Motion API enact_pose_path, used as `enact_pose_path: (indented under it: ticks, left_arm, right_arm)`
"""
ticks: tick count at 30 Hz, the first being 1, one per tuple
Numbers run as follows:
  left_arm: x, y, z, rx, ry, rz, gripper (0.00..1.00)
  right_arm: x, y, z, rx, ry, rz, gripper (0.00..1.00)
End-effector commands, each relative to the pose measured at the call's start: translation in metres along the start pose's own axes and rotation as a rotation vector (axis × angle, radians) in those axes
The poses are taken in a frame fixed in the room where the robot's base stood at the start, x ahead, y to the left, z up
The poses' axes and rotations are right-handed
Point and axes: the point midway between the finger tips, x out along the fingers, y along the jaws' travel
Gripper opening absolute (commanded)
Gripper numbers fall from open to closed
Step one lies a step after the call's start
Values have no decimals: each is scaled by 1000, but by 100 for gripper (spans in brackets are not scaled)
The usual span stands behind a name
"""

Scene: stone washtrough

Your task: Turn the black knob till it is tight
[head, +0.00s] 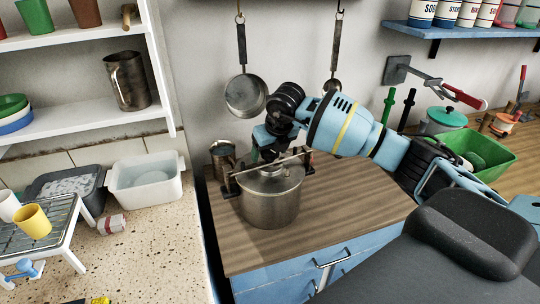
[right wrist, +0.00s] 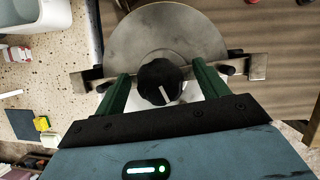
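A steel pot (head: 271,203) with a flat lid stands on the wooden counter, and a metal bar (head: 268,166) lies across its top. The black knob (right wrist: 161,82) with a white pointer line sits at the middle of the bar in the right wrist view; the line points down and slightly right. My right gripper (right wrist: 160,74) is over the pot, its two green fingers on either side of the knob with a visible gap on each side. In the head view, the knob is largely hidden by my right gripper. My left gripper is out of view.
A steel mug (head: 223,158) stands behind the pot. A green bin (head: 476,152) and a lidded pot (head: 443,121) are at the right. White (head: 146,181) and dark (head: 66,187) basins stand at left.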

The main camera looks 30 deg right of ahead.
Motion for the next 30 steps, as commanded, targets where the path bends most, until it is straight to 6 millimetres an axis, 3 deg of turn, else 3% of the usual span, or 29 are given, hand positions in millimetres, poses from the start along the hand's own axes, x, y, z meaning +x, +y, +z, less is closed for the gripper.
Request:
enact_pose_path:
  ticks: [11,30]
  left_arm:
    - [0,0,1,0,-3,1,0]
    - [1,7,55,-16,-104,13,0]
  right_arm:
    - [0,0,0,-17,0,7,73]
    - [5,0,-2,-604,6,254,73]
